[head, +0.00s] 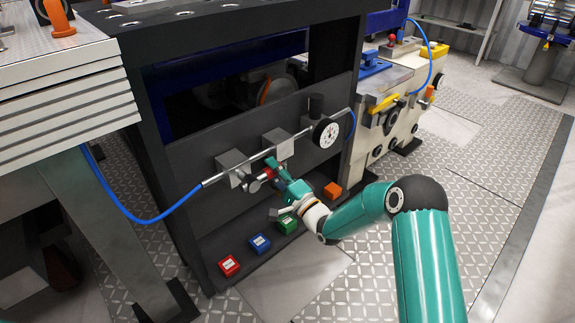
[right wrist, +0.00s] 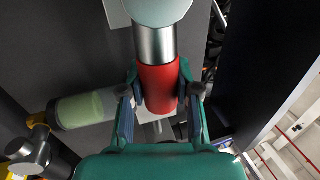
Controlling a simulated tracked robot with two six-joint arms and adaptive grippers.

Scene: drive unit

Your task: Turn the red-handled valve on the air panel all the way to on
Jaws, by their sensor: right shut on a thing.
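The air panel (head: 225,142) is a dark grey board on a black frame, with a silver pipe (head: 219,176) along its front. The valve's red handle (head: 267,173) shows in the head view just below the pipe, partly hidden by my gripper. In the right wrist view the red handle (right wrist: 158,88) runs up to a silver collar (right wrist: 154,45). My right gripper (head: 275,171) is shut on the red handle, with one finger on each side of it in the right wrist view (right wrist: 160,82). My left gripper is not in view.
A round white gauge (head: 326,133) sits right of the valve. A blue hose (head: 133,216) hangs at the pipe's left end. Red (head: 228,266), blue (head: 259,243), green (head: 286,223) and orange (head: 333,190) blocks lie on the shelf below. A clear cylinder (right wrist: 85,109) shows beside the handle.

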